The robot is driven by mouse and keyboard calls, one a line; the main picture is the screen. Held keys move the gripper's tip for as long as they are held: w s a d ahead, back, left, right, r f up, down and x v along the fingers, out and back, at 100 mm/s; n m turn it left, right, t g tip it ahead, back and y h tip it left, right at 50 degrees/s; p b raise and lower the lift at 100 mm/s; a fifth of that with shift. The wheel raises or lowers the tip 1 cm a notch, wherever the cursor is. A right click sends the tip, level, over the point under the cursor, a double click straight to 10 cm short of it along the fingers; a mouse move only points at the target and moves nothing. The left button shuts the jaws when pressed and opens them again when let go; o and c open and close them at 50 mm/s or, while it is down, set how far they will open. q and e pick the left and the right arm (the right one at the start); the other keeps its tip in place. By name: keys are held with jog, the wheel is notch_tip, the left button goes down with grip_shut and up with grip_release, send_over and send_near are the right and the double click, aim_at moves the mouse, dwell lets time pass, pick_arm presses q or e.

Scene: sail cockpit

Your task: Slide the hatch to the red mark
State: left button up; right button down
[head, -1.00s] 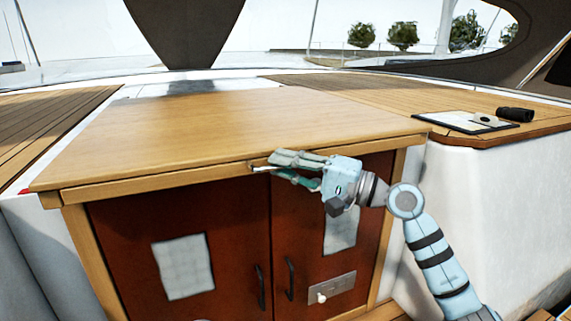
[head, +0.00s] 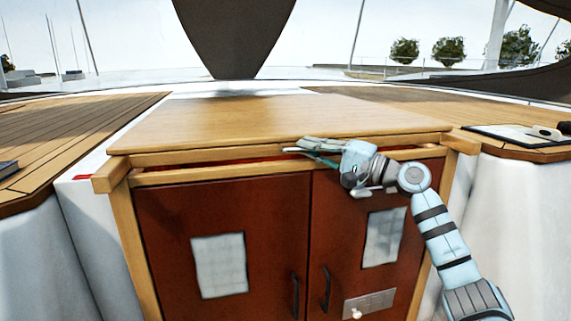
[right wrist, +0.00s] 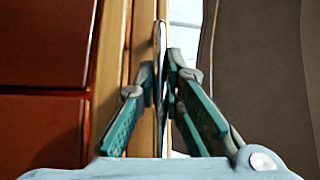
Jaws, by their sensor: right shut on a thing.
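The hatch (head: 260,120) is a flat wooden panel over the companionway. Its front edge stands back from the front of the frame, with a narrow opening between them. The red mark (head: 83,177) is on the white surface left of the frame, close to the left rail end. My right gripper (head: 305,150) is at the hatch's front edge, shut on its thin metal handle (head: 289,149). In the right wrist view the handle (right wrist: 161,60) is a thin strip between the green fingers. My left gripper is not in view.
Below the hatch are two closed red-brown doors (head: 215,225) with dark handles. A clipboard (head: 508,134) lies on the right-hand deck, and a dark book (head: 7,169) lies at the left edge. The decks beside the hatch are otherwise mostly clear.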

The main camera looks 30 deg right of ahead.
jog(key=shift+s, duration=0.1)
jog(key=c, duration=1.7)
grip_release()
jog(key=shift+a, duration=0.1)
